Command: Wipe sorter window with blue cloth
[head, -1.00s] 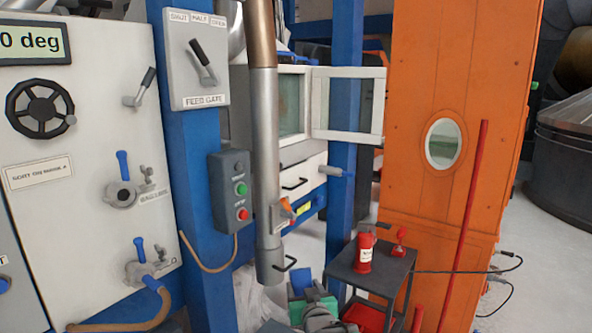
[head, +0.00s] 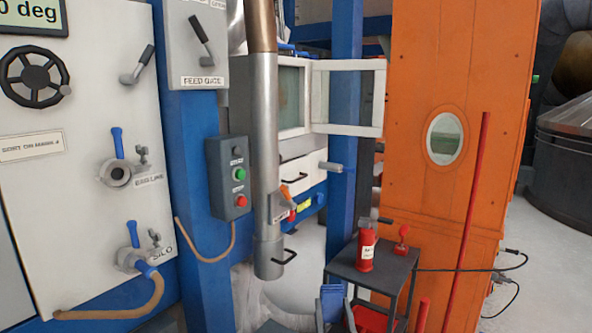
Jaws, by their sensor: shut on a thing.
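A white cabinet with a greenish glass window (head: 291,98) stands behind the metal pipe, partly hidden by it. A white-framed glazed panel (head: 347,100) stands swung open to its right, in front of a blue post. I cannot tell which pane is the sorter window. An oval window (head: 444,138) is set in the orange tower to the right. A small blue piece with grey parts (head: 333,301) shows at the bottom edge; I cannot tell what it is. I cannot make out my gripper or the blue cloth for certain.
A dark cart (head: 372,268) bears a red extinguisher (head: 366,249) and stands below the glazed panel. The vertical pipe (head: 266,150) and the blue column with a button box (head: 231,180) stand in front. A red pole (head: 466,220) stands beside the orange tower (head: 470,60).

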